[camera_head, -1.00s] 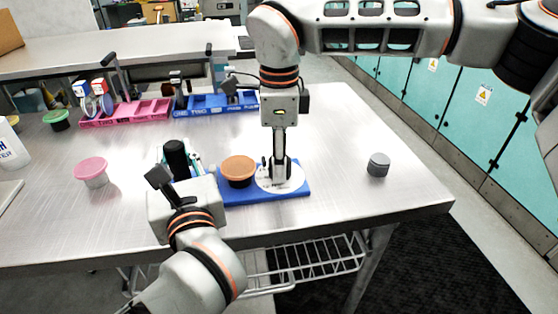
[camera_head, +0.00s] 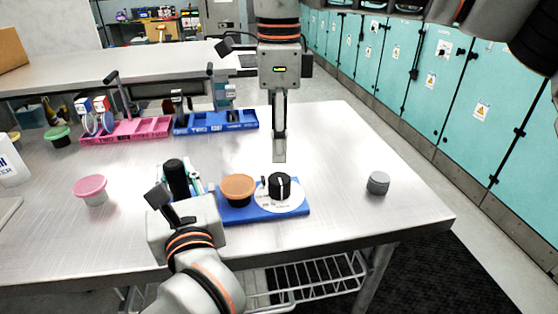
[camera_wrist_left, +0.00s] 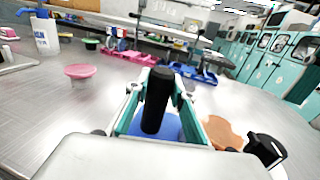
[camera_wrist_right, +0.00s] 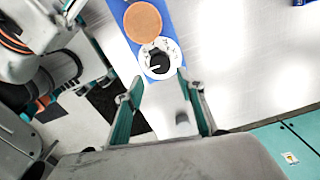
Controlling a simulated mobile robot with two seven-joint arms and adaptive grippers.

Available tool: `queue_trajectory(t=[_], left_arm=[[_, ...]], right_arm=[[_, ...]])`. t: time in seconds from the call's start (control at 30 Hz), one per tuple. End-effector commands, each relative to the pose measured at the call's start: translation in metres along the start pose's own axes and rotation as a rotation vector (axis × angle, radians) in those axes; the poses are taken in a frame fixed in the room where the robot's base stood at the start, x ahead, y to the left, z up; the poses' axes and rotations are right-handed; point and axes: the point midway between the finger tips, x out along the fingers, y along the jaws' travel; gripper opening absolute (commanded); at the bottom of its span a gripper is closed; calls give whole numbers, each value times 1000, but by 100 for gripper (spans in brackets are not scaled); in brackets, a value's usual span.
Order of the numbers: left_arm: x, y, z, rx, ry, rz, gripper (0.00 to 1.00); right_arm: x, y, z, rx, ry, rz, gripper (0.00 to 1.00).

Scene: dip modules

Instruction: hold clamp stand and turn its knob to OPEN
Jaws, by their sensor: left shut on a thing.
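The clamp stand is a blue base (camera_head: 232,215) on the near part of the table. Its upright black post (camera_head: 175,176) is at its left end. My left gripper (camera_wrist_left: 158,98) is shut on this post. A black knob (camera_head: 280,186) with a white pointer line sits on a white dial disc (camera_head: 262,205) at the base's right end. The dial also shows in the right wrist view (camera_wrist_right: 172,50), but its lettering is too small to read. My right gripper (camera_head: 280,158) is above and behind the knob, clear of it. Its fingers (camera_wrist_right: 160,85) are apart and empty.
A cup with an orange lid (camera_head: 238,187) stands between post and knob. A grey cylinder (camera_head: 377,183) is to the right and a pink-lidded cup (camera_head: 90,188) to the left. Pink (camera_head: 140,128) and blue (camera_head: 215,122) trays lie behind.

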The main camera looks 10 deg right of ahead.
Motion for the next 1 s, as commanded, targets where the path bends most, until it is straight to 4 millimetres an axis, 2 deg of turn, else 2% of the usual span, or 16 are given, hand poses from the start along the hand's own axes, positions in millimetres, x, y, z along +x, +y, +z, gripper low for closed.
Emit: queue_trajectory(t=[0.1,0.2,0.6,0.63,0.7,1.0], left_arm=[[0,0,-1,0,2,0,0],[0,0,-1,0,2,0,0],[0,0,-1,0,2,-1,0],[0,0,-1,0,2,-1,26],[0,0,-1,0,2,0,44],[0,0,0,0,1,0,44]], right_arm=[[-14,-1,0,1,1,-2,38],[-20,0,0,0,2,0,38],[-22,0,0,-1,1,1,38],[-22,0,0,-1,1,1,38],[-22,0,0,-1,1,1,38],[-23,0,0,-1,1,1,38]])
